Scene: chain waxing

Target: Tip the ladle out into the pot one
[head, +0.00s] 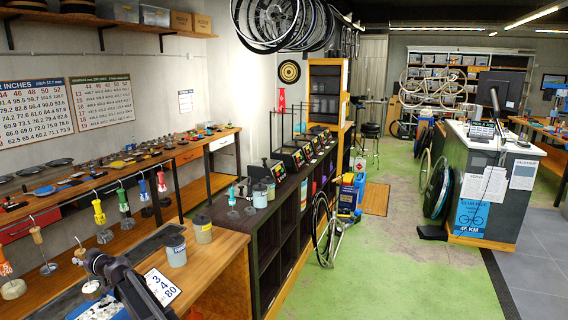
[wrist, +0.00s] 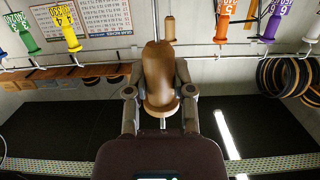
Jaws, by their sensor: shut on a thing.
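In the wrist view my gripper (wrist: 160,92) is shut around a brown wooden handle (wrist: 159,68), which I take to be the ladle's. The ladle's bowl and contents cannot be made out. In the head view my dark arm end (head: 112,272) is low at the left, over the near bench. A grey-blue pot (head: 176,254) with a label stands on that bench to its right. A beige pot (head: 202,230) stands just behind it. Neither label can be read, so I cannot tell which is pot one.
A card (head: 161,289) with numbers lies beside the grey-blue pot. Tools with coloured handles, such as a yellow one (head: 99,212), hang from a rail at the left. More pots (head: 260,196) stand on the black cabinet (head: 236,226). Green floor lies open at the right.

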